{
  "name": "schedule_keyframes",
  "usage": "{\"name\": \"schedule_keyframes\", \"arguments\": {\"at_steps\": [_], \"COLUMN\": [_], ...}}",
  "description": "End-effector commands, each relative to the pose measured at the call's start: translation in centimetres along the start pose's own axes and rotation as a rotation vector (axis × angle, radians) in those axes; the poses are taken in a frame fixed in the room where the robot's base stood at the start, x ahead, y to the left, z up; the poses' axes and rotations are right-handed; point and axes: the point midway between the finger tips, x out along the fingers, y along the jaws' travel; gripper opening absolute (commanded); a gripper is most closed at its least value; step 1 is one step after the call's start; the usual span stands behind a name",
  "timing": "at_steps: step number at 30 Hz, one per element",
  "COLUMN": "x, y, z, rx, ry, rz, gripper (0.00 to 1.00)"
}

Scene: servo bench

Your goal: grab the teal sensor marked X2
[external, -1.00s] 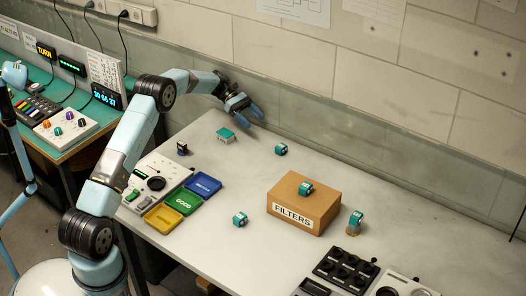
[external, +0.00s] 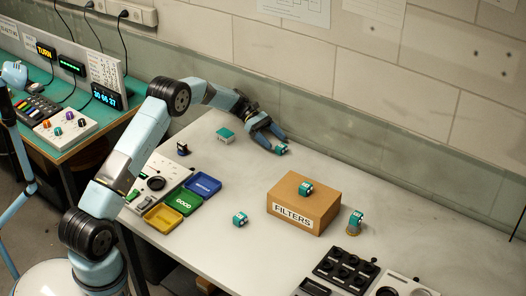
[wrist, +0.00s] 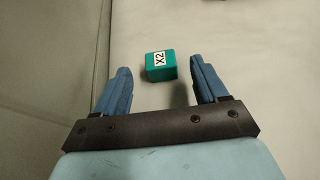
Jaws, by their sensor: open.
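The teal sensor marked X2 (wrist: 163,69) sits on the bench just ahead of my fingertips in the wrist view, roughly midway between them, its white label facing up. In the external view the sensor (external: 281,150) is near the back of the bench, close to the wall, partly behind a finger. My gripper (external: 276,143) is low over the bench beside it. In the wrist view my gripper (wrist: 160,79) is open, with one blue finger on each side and nothing between them.
Other teal blocks (external: 240,219) lie on the bench; one teal block (external: 306,188) is on the FILTERS box (external: 318,213), another (external: 355,219) on a small stand. A teal-topped block (external: 226,135) is left of my gripper. Coloured trays (external: 184,201) stand at left. The wall runs close behind.

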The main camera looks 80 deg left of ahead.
Motion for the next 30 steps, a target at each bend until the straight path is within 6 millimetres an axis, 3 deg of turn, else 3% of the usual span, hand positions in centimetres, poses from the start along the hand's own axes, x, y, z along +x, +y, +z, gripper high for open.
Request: {"name": "schedule_keyframes", "arguments": {"at_steps": [4, 12, 30], "x": [1.8, 2.1, 2.1], "y": [0.0, 0.0, 0.0], "z": [0.0, 0.0, 0.0], "rx": [0.0, 0.0, 0.001], "ry": [0.001, 0.001, 0.0], "rz": [0.0, 0.001, 0.001], "gripper": [0.72, 0.71, 0.14]}}
